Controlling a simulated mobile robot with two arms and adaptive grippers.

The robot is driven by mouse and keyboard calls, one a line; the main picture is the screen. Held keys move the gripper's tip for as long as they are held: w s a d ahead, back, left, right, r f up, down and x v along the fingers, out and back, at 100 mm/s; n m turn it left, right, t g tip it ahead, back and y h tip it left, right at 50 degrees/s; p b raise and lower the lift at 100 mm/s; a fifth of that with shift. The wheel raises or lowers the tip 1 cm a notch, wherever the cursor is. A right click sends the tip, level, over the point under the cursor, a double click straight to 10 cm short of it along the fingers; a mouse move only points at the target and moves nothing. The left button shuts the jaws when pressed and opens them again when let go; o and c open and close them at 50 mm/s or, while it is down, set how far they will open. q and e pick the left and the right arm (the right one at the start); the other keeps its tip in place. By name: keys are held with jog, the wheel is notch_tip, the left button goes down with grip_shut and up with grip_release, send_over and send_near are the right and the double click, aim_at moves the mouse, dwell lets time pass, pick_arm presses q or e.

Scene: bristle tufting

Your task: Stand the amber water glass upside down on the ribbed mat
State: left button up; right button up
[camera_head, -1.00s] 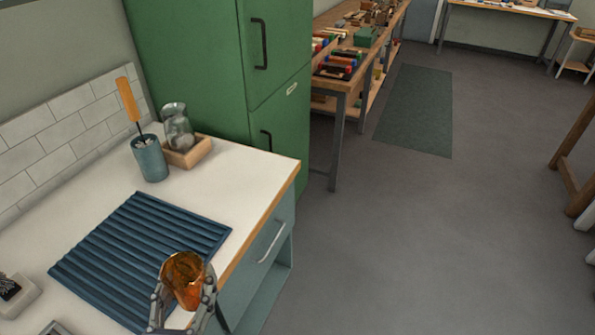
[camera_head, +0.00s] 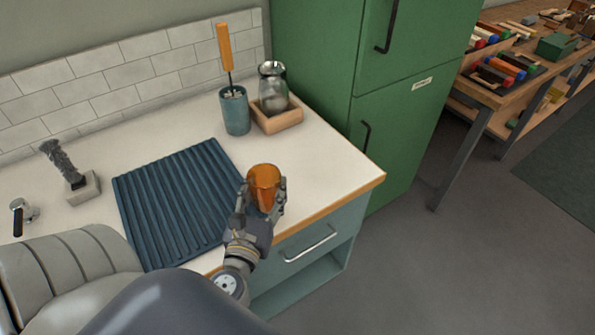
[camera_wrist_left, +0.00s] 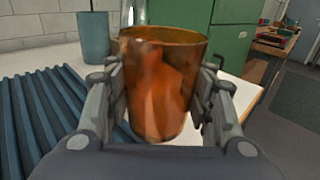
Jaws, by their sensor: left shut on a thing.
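The amber water glass (camera_head: 264,183) is held in my left gripper (camera_head: 262,203), near the right edge of the ribbed mat. In the left wrist view the glass (camera_wrist_left: 160,90) stands mouth up between the two fingers (camera_wrist_left: 160,108), its wide rim at the top. The gripper is shut on its sides. The dark blue ribbed mat (camera_head: 175,200) lies bare on the white counter; it also shows at the left in the wrist view (camera_wrist_left: 40,115). The gap between the glass bottom and the counter cannot be judged. My right gripper is not in view.
A blue-grey cup (camera_head: 235,112) with an orange-handled tool stands behind the mat, beside a glass jar (camera_head: 273,88) in a wooden tray (camera_head: 278,119). A brush stand (camera_head: 80,188) is left of the mat. A green cabinet (camera_head: 400,120) borders the counter's right end.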

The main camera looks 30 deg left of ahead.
pick_arm(q)
jog(key=w+p, duration=0.1)
jog(key=w, duration=0.3)
jog(key=shift+w+d+r, duration=0.1)
jog(key=shift+w, duration=0.1)
jog(key=w, duration=0.4)
jog(key=w+f, duration=0.1)
jog(key=w, duration=0.1)
jog(key=shift+d+p, duration=0.15)
jog(key=shift+p, duration=0.2)
jog(key=shift+w, duration=0.6)
notch_tip(320, 180, down, 3)
jog(key=shift+w+f+b, duration=0.1)
jog(key=shift+b, duration=0.55)
jog(key=shift+f, duration=0.35)
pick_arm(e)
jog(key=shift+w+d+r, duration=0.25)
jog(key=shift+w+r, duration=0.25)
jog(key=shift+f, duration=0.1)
